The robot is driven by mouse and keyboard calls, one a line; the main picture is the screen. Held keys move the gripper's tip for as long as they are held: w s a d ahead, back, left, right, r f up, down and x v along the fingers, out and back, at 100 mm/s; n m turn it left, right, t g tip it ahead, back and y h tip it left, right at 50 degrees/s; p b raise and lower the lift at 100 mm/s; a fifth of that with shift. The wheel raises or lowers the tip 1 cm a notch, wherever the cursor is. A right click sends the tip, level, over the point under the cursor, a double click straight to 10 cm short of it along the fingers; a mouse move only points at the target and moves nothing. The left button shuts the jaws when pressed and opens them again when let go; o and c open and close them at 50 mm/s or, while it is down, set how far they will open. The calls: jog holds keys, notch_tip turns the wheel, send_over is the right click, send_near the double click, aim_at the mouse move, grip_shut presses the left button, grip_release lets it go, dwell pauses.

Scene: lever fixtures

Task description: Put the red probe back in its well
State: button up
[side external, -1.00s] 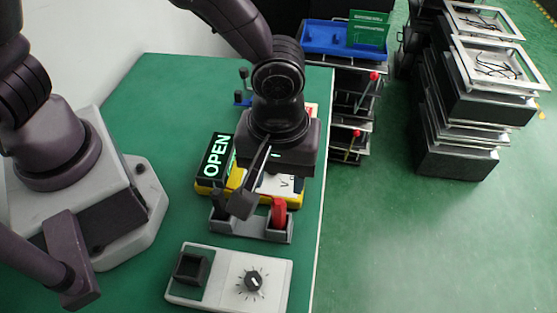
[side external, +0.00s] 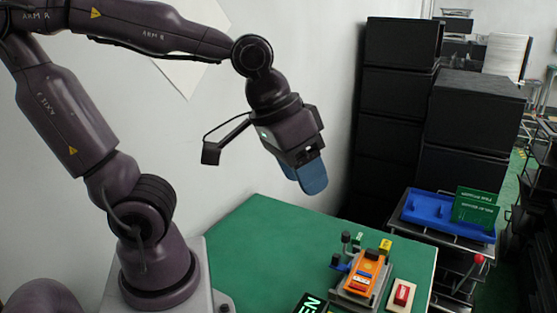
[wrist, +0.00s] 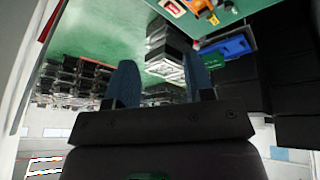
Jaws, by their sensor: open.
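My gripper (side external: 305,178) hangs high above the far part of the green table in the side external view, tilted down to the right, its blue fingers apart from everything. In the wrist view its two fingers (wrist: 163,85) stand apart with nothing between them. I cannot pick out the red probe or its well for certain. An orange device (side external: 362,276) with small labels lies on the table in a grey holder. To its right a red block (side external: 402,294) sits on a white base. The nearer part of the table is outside the side external view.
The green table (side external: 270,235) is clear left of the devices. A lit sign (side external: 310,304) is cut off at the bottom edge. Right of the table, a blue tray (side external: 445,214) with green boards stands on a rack. Black cabinets (side external: 395,100) stand behind.

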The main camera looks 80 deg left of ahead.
jog(key=shift+m+t+y, duration=0.4)
jog(key=shift+m+t, duration=0.1)
jog(key=shift+m, duration=0.4)
jog(key=s+a, duration=0.1)
jog(key=s+a+r, duration=0.1)
jog(key=s+a, duration=0.1)
jog(key=shift+r, duration=0.2)
